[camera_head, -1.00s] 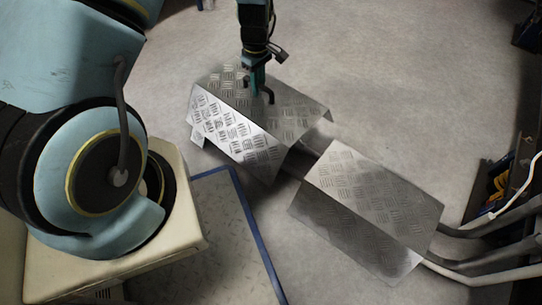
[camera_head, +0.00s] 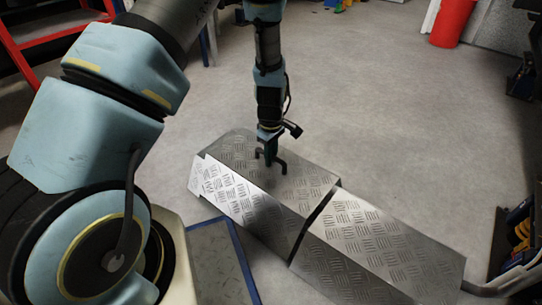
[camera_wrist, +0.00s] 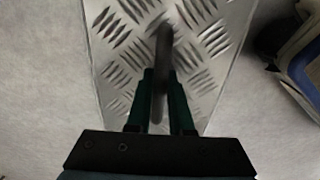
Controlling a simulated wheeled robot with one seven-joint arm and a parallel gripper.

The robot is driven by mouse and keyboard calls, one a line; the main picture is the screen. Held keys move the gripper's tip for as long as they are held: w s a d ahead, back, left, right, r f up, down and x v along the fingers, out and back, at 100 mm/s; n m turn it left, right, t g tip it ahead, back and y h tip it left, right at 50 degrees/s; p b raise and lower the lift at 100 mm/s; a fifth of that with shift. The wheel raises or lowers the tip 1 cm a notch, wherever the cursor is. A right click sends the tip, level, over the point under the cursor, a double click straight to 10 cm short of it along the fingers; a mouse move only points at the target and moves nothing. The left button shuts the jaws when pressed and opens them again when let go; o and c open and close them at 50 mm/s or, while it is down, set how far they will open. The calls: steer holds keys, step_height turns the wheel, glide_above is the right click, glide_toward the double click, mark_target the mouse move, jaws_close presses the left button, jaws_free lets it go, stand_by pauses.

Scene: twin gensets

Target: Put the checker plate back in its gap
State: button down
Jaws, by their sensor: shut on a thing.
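The checker plate (camera_head: 305,183) is a bent silver tread-pattern cover with a dark handle on its top face. My gripper (camera_head: 268,153) comes down from above and is shut on that handle. In the wrist view, the fingers (camera_wrist: 160,85) close around the handle, with the plate (camera_wrist: 118,55) filling the space beyond them. The plate lines up end to end with a second checker plate cover (camera_head: 375,240) on its right. A narrow dark slit shows between their facing edges. What lies under the plate is hidden, and I cannot tell whether it is fully seated.
A blue-edged panel (camera_head: 212,262) lies on the floor in front of the plate, beside my base. Pipes or cables (camera_head: 512,278) run at the lower right. A red bin (camera_head: 454,22) and a red frame (camera_head: 30,42) stand farther back. The floor behind the plates is clear.

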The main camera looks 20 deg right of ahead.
step_height(320, 180, down, 4)
steer(key=shift+f+b, duration=0.25)
steer(key=shift+b, duration=0.8)
steer(key=c, duration=0.8)
jaws_free()
step_height(320, 180, up, 12)
steer(key=p, duration=0.6)
steer(key=shift+r, duration=0.1)
